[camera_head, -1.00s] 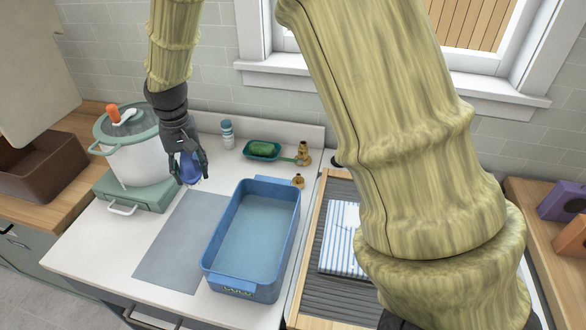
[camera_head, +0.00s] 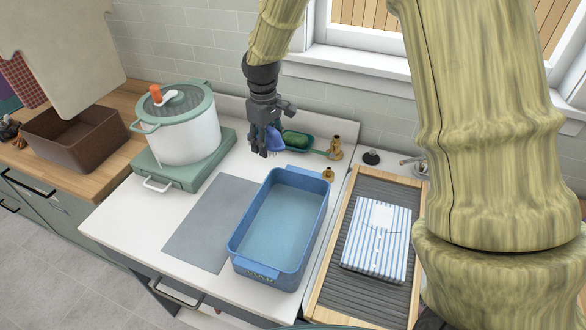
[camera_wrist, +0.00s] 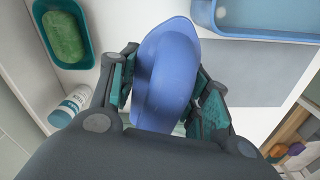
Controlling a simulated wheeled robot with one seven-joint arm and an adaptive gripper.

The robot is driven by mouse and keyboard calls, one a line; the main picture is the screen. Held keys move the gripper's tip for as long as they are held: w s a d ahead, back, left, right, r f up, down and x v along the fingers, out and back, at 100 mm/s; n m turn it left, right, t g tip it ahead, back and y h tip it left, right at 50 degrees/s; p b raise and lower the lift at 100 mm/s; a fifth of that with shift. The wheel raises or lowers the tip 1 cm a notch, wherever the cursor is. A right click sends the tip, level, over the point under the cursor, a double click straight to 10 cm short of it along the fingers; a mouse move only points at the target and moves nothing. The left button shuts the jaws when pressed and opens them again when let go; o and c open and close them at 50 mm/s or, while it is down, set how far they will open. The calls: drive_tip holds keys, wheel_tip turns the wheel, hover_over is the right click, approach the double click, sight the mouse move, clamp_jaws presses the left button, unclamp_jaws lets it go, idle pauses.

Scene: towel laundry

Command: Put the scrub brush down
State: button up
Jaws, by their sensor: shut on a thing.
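The blue scrub brush (camera_head: 275,138) is between the fingers of my gripper (camera_head: 263,148), partly hidden by them in the head view. In the wrist view its rounded blue body (camera_wrist: 165,75) fills the space between the two fingers of my gripper (camera_wrist: 163,85), which is shut on it. The brush is over the back of the white counter, left of the green soap dish and behind the blue tub. I cannot tell whether it touches the counter.
A blue tub (camera_head: 235,245) stands on the white counter beside a grey mat (camera_head: 205,225). A teal dish (camera_head: 308,146) with a green sponge or soap is close to my gripper; a white bottle (camera_wrist: 72,104) is near too. A white pot (camera_head: 190,137) stands left.

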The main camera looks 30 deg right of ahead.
drive_tip(key=shift+d+f+n+p, duration=0.5)
drive_tip(key=shift+d+n, duration=3.2)
drive_tip(key=shift+n, duration=0.1)
drive_tip(key=shift+s+f+p, duration=0.2)
drive_tip(key=shift+f+p, duration=0.65)
drive_tip(key=shift+f, duration=1.65)
drive_tip(key=shift+s+f+p, duration=0.15)
drive_tip(key=shift+f+p, duration=0.7)
drive_tip(key=shift+f, duration=1.65)
drive_tip(key=shift+f, duration=0.15)
drive_tip(key=o, duration=1.2)
drive_tip(key=shift+c, duration=0.2)
wheel_tip(320, 180, up, 12)
drive_tip(key=b, duration=0.4)
